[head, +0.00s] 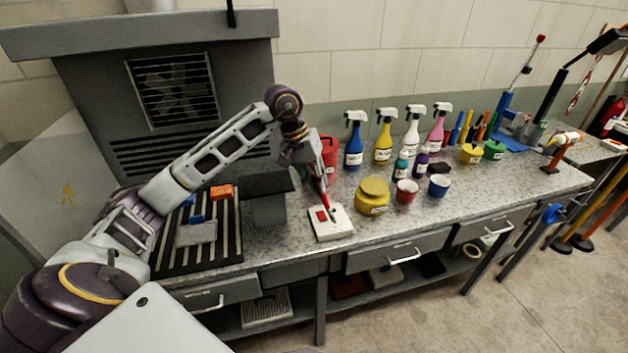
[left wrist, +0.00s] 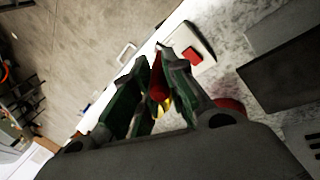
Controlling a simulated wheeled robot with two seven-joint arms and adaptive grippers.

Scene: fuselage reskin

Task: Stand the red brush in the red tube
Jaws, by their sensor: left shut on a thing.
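My left gripper (head: 316,178) points down above the front of the bench, next to a white block. It is shut on the red brush (head: 324,199), which hangs tilted with its lower end just above or at the block; I cannot tell if they touch. In the left wrist view the red brush (left wrist: 158,80) shows between the two dark green fingers (left wrist: 152,92). A small red tube (head: 449,137) appears at the left end of a row of coloured upright items at the back of the bench; it is small and partly hidden. My right gripper is not in view.
The white block (head: 331,233) bears a red square. A red container (head: 331,146) stands behind my gripper. The bench's front right is clear.

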